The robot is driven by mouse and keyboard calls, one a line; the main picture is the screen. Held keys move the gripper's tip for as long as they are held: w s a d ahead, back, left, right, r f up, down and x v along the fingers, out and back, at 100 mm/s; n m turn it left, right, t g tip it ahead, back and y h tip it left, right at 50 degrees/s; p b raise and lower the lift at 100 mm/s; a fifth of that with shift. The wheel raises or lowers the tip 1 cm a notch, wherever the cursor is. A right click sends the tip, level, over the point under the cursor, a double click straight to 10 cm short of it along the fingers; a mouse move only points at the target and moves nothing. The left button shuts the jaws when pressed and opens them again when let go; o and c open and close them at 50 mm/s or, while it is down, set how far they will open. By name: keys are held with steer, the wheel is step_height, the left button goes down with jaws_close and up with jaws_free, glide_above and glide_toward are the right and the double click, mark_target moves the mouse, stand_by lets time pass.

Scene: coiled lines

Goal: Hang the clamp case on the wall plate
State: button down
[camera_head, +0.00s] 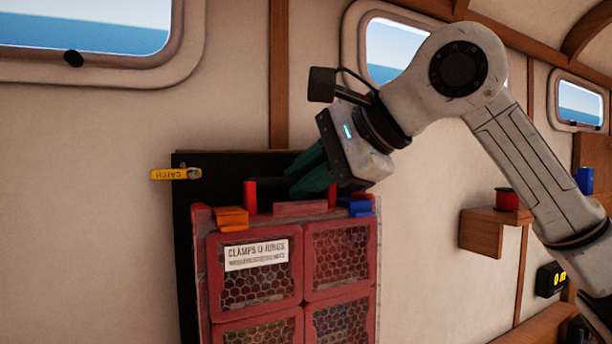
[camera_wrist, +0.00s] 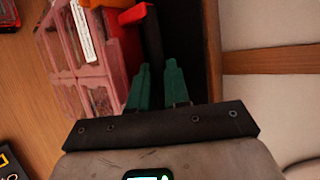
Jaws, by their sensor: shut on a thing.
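The clamp case (camera_head: 202,270) is red, with mesh windows and a white label, and stands upright in front of the black wall plate (camera_head: 222,175). It also shows at the left of the wrist view (camera_wrist: 60,40), where the plate is the dark strip (camera_wrist: 190,30). My gripper (camera_head: 296,180), with green fingers, is at the case's top edge. Two red pegs, one here (camera_head: 250,196), rise above the case. I cannot tell whether the case is hooked on the plate.
A yellow catch tag (camera_head: 175,174) is at the plate's upper left. A wooden shelf (camera_head: 482,232) with a red spool (camera_head: 507,199) is on the wall to the right, beneath my arm. The wall left of the plate is clear. Windows line the top.

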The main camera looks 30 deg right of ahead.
steer(key=shift+f+b, duration=0.7)
steer(key=shift+f, duration=0.25)
stand_by(0.8)
steer(key=c, duration=1)
jaws_free()
steer(key=shift+f, duration=0.15)
steer(key=b+v, duration=0.2)
steer(key=v, duration=0.9)
steer(key=shift+r, duration=0.2)
